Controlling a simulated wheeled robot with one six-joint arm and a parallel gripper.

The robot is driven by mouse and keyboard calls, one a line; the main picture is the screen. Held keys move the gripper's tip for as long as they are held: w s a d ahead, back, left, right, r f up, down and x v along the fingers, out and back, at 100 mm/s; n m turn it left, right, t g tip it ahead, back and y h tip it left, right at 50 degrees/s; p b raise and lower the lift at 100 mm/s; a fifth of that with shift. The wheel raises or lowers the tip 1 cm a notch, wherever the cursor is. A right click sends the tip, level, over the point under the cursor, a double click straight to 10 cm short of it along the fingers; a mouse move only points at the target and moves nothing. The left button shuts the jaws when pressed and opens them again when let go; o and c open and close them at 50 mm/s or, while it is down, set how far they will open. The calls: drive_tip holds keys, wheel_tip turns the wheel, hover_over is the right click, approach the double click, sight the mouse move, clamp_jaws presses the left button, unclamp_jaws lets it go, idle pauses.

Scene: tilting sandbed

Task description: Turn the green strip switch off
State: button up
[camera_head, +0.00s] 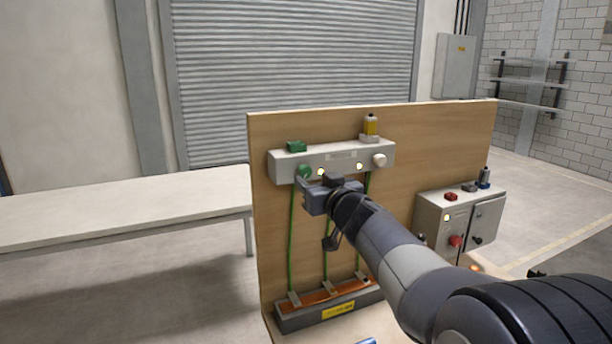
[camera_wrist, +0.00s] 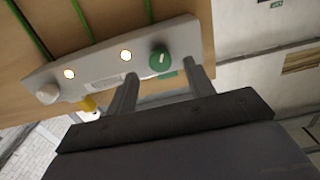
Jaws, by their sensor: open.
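The green strip switch (camera_head: 305,171) is a round green knob at the left end of a pale strip box (camera_head: 345,157) on the wooden board. In the wrist view the green knob (camera_wrist: 160,60) shows a short white mark, and the lamp (camera_wrist: 126,54) beside it glows. My gripper (camera_head: 316,181) is just in front of the knob, slightly right and below it in the head view. In the wrist view my gripper (camera_wrist: 160,70) is open, and the knob appears between its two fingertips. I cannot tell whether a finger touches it.
A white knob (camera_head: 379,160) and a second lit lamp (camera_head: 359,166) are on the strip's right half. A green block (camera_head: 297,146) and a yellow-topped part (camera_head: 370,126) stand on top. Green cables hang below. A grey control box (camera_head: 460,222) is at right, a white table (camera_head: 120,205) at left.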

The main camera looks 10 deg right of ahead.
sight(307, 174)
drive_tip(key=shift+w+a, duration=0.2)
drive_tip(key=shift+w, duration=0.9)
drive_tip(key=shift+w+a, duration=0.2)
drive_tip(key=shift+w, duration=0.85)
drive_tip(key=shift+c, duration=0.5)
drive_tip(key=c, duration=0.9)
